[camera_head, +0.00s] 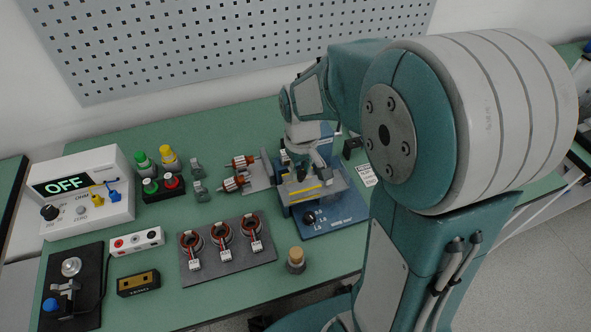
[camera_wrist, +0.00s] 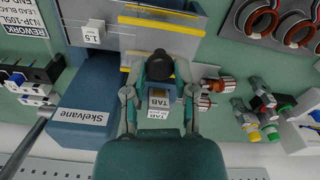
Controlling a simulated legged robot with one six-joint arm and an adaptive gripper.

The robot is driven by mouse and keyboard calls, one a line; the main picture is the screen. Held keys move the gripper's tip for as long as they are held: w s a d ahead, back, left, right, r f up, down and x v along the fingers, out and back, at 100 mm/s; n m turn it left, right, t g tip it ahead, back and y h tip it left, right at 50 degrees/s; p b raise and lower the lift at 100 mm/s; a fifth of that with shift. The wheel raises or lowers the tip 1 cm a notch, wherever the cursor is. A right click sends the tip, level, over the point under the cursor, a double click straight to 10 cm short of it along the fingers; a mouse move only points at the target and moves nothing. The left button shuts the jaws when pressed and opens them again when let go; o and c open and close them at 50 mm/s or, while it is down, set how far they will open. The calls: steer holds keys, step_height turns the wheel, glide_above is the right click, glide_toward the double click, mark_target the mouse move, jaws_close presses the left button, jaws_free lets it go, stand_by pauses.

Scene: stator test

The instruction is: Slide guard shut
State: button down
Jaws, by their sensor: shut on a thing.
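The blue test fixture (camera_head: 345,212) stands at the right of the bench, under my gripper. Its guard looks like a pale panel edged with yellow strips (camera_head: 305,191); the strips also show in the wrist view (camera_wrist: 160,25). My gripper (camera_head: 308,172) is low over the fixture. In the wrist view my gripper (camera_wrist: 160,72) has its fingers on either side of a dark round knob (camera_wrist: 160,64) and is shut on it. Whether the knob joins the guard is hard to see. A block marked TAB (camera_wrist: 160,101) sits between the fingers. The fingers hide part of the guard.
A blue block marked Skelvane (camera_wrist: 85,122) is beside my gripper. Wound rotors (camera_head: 233,183) lie just left of the fixture. A dark plate (camera_head: 228,252) with several copper-wound stators is in front. A meter reading OFF (camera_head: 85,190) stands at far left. Bare green bench shows at front.

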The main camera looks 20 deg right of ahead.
steer(key=d, duration=0.7)
steer(key=shift+d, duration=0.3)
steer(key=shift+a, duration=0.15)
steer(key=c, duration=0.6)
jaws_free()
steer(key=shift+o, duration=0.9)
steer(key=shift+d, duration=0.35)
steer(key=shift+a, duration=0.1)
steer(key=shift+r, duration=0.3)
step_height(320, 180, up, 11)
